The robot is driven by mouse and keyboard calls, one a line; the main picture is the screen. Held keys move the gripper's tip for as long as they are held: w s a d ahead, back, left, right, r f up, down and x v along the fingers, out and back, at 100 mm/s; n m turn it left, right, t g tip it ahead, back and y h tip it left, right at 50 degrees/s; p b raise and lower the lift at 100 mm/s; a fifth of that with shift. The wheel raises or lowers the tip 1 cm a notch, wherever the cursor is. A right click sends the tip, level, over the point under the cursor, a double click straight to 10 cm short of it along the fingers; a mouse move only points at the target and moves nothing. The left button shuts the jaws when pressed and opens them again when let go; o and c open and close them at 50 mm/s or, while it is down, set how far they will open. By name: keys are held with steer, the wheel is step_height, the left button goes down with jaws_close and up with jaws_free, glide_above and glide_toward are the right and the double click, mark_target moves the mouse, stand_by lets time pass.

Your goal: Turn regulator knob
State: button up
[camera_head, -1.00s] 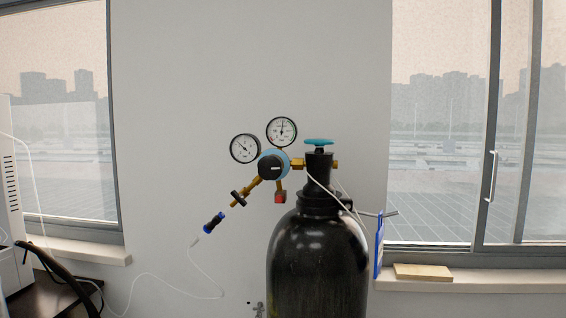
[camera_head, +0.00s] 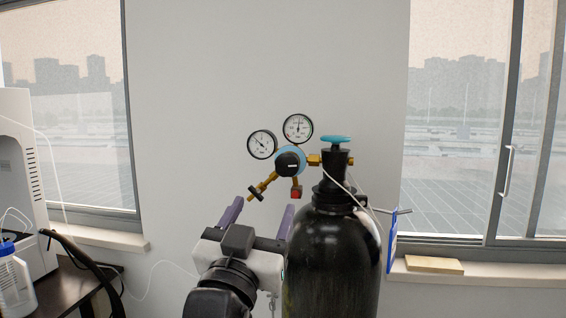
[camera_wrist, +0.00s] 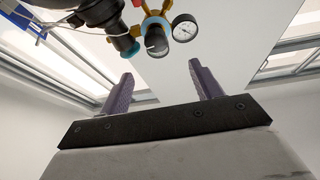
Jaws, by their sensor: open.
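The regulator knob (camera_head: 288,162) is a black round knob with a white mark, set in a blue regulator body. Two round gauges stand above it, and brass fittings join it to a black gas cylinder (camera_head: 330,245) with a teal valve handwheel (camera_head: 335,139). My gripper (camera_head: 260,211) is open and empty, below the regulator, with its purple fingers pointing up toward it. In the wrist view the knob (camera_wrist: 157,42) shows beyond and between the fingers of my gripper (camera_wrist: 162,88), apart from them. My gripper hides part of the hose below the regulator.
A window (camera_head: 455,130) with a sill is at the right, with a wooden block (camera_head: 434,265) on it. A blue tag (camera_head: 391,240) hangs beside the cylinder. A white machine (camera_head: 22,160) and a bottle (camera_head: 14,285) stand at the left. The wall around the gauges is clear.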

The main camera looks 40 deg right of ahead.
mark_target(285, 168)
steer(key=p+x, duration=0.1)
steer(key=x, duration=0.3)
steer(key=p+x, duration=0.2)
steer(key=x, duration=0.2)
steer(key=p+x, duration=0.1)
steer(key=x, duration=0.3)
steer(key=shift+s+d+r, duration=0.15)
steer(key=shift+d, duration=0.25)
steer(key=shift+w+d+r+p, duration=0.15)
steer(key=shift+w+d+p, duration=0.25)
steer(key=shift+d, duration=0.15)
steer(key=shift+c, duration=0.2)
steer(key=c, duration=0.9)
